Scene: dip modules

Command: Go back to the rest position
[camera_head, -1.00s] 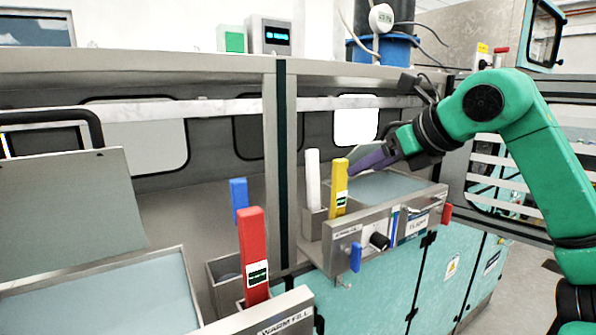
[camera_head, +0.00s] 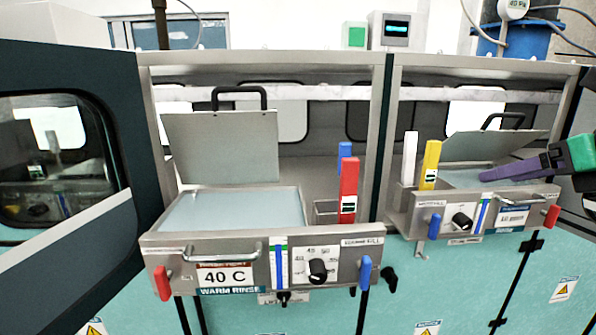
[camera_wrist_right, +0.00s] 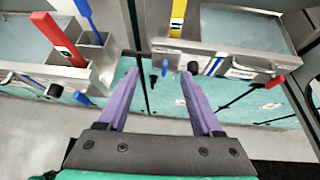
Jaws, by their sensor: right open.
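My right gripper (camera_head: 490,174) comes in from the right edge in the head view, its purple fingers in front of the right dip module (camera_head: 462,240). In the right wrist view the two fingers (camera_wrist_right: 158,84) are spread wide with nothing between them, above the floor and the module fronts. My left gripper is out of view. The left dip module (camera_head: 215,248), labelled 40 C and WARM RINSE, has its lid (camera_head: 225,145) raised. The right module's lid (camera_head: 490,146) is also raised.
A red handle (camera_head: 349,190) and a blue handle (camera_head: 344,152) stand beside the left basin. A white handle (camera_head: 410,158) and a yellow handle (camera_head: 430,165) stand at the right module. A dark framed door (camera_head: 120,200) fills the left side. Grey floor (camera_wrist_right: 35,150) shows clear.

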